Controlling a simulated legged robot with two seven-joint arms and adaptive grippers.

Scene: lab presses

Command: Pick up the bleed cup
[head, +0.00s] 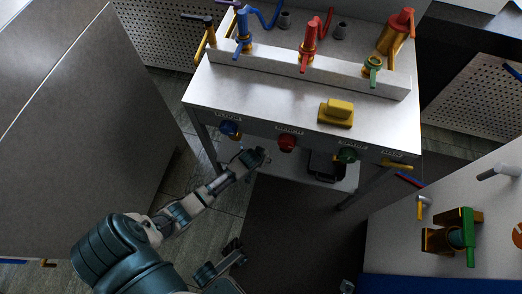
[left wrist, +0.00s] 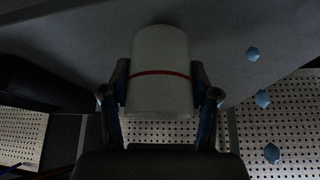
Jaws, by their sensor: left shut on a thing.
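The bleed cup (left wrist: 160,95), a pale cylinder with a thin red line around it, stands out in the left wrist view. My left gripper (left wrist: 160,100) is shut on it, one finger on each side. In the head view my left gripper (head: 252,158) is just in front of the bench's front edge, by the blue knob; I cannot make out the cup there.
The white bench (head: 270,95) carries blue, red and green valves along a raised rail, and a yellow block (head: 337,112). Blue (head: 229,128), red (head: 286,142) and green (head: 348,154) knobs line its front. A dark bin (head: 325,165) sits below. Another bench (head: 400,255) stands right.

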